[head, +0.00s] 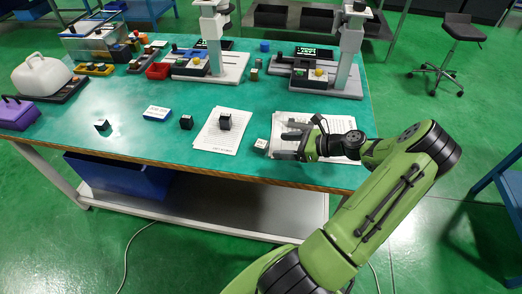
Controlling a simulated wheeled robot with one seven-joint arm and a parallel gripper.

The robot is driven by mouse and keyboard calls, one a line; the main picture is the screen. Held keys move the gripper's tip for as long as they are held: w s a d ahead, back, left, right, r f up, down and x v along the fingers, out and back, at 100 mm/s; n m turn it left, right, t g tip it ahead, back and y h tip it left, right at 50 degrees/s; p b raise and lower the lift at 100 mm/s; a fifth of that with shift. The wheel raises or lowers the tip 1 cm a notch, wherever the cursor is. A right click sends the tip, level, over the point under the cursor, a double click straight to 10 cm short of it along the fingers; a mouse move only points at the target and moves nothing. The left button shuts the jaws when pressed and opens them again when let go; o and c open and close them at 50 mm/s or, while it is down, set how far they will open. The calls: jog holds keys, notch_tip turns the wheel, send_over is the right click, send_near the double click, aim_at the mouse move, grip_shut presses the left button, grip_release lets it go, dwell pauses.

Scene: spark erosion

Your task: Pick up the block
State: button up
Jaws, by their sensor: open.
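My green arm reaches in from the right, low over the front of the teal table. My gripper (279,144) is open, its fingers pointing left. A small pale grey block (261,144) sits just left of the fingertips, near the table's front edge. I cannot tell whether the fingers touch it. Other small blocks stand to the left: a dark block (225,121) on a printed sheet, a black block (186,122) on the bare table, and another dark block (102,125) further left. Which block the task means is not clear from the view.
Printed sheets (213,140) lie on the table (150,98); one is partly under my gripper. A blue-and-white box (157,114) lies to the left. Two column machines (215,68) stand behind.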

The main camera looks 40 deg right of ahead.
aim_at(267, 145)
jog(key=b+x, duration=0.2)
jog(key=x, duration=0.4)
jog(key=shift+w+a+f+b, duration=0.1)
jog(key=shift+w+f+b, duration=0.1)
jog(key=shift+w+b, duration=0.1)
jog(key=shift+r, duration=0.1)
grip_shut()
